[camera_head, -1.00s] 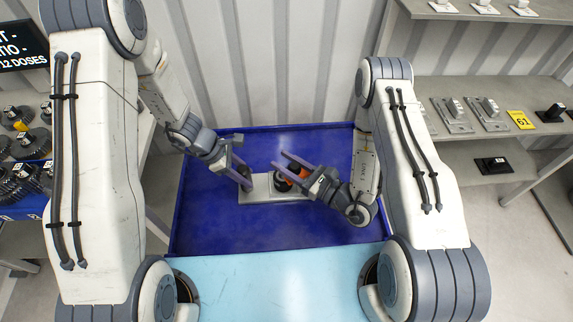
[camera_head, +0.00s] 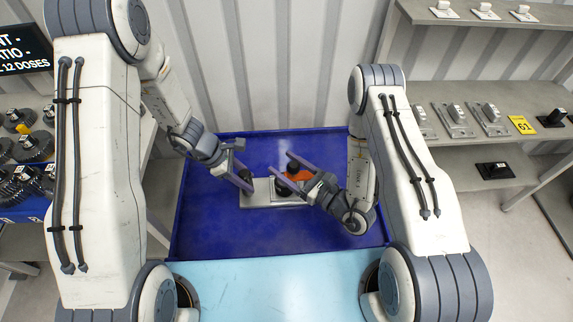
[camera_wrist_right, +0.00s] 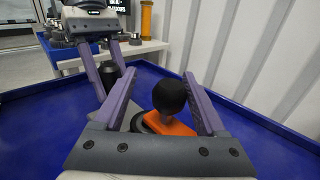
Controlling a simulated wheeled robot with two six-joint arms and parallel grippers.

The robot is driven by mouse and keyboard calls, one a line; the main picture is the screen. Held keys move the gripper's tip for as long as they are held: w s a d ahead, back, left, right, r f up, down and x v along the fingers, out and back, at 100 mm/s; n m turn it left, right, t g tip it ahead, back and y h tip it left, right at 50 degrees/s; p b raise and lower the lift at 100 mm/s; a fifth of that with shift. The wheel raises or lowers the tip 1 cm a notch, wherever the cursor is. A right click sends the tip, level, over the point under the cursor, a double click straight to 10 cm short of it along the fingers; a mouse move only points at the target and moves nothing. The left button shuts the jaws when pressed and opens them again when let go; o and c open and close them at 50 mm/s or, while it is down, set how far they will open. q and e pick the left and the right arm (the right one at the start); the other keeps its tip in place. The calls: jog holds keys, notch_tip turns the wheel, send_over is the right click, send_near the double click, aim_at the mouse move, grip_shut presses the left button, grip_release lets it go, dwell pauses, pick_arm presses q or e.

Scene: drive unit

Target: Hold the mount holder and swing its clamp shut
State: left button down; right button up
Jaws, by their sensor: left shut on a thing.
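The mount holder has a flat silver base (camera_head: 258,200) lying in the blue tray, with an orange clamp (camera_head: 301,177) and a round black part on it. In the head view my left gripper (camera_head: 246,182) reaches the base's left end and is shut on a part of the holder, seemingly the dark post (camera_wrist_right: 112,72). My right gripper (camera_head: 283,166) is open over the holder's right side. In the right wrist view the orange clamp (camera_wrist_right: 167,126) and its black ball knob (camera_wrist_right: 169,95) stand between its spread fingers, nearer the right one. Contact with the knob cannot be told.
The blue tray (camera_head: 205,225) has free floor around the holder. A light-blue tabletop (camera_head: 275,280) lies in front and a ribbed wall behind. Shelves with mount parts (camera_head: 455,115) stand right; dark gears (camera_head: 30,150) lie left.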

jog(key=v, duration=1.2)
dwell(0.6)
pick_arm(q)
jog(key=shift+c, duration=1.7)
grip_release()
jog(key=shift+a+r, duration=0.1)
jog(key=v, duration=1.1)
jog(key=shift+r, duration=0.4)
jog(key=shift+a, duration=0.15)
pick_arm(e)
jog(key=shift+r, duration=0.1)
